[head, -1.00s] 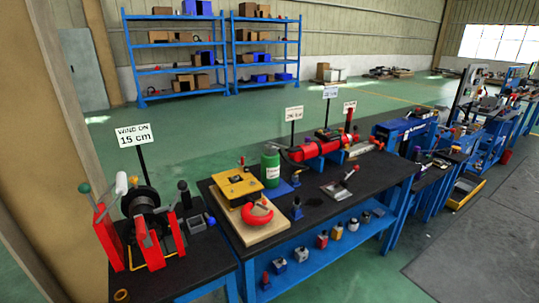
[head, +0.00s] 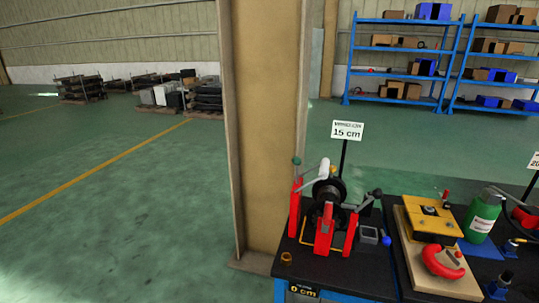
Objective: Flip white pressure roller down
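The white pressure roller (head: 323,168) shows in the head view as a small pale cylinder at the upper left of a red-framed winch (head: 325,226) with a black drum. It is tilted, on an arm raised above the drum's left side. The winch stands on a black-topped bench (head: 315,276) at the lower right of the view. Neither of my grippers is in view.
A tan pillar (head: 266,130) stands just left of the bench. Right of the winch are a yellow device (head: 428,222), a red curved part (head: 443,262) and a green bottle (head: 484,214). Open green floor (head: 110,190) fills the left; blue shelves (head: 402,60) stand behind.

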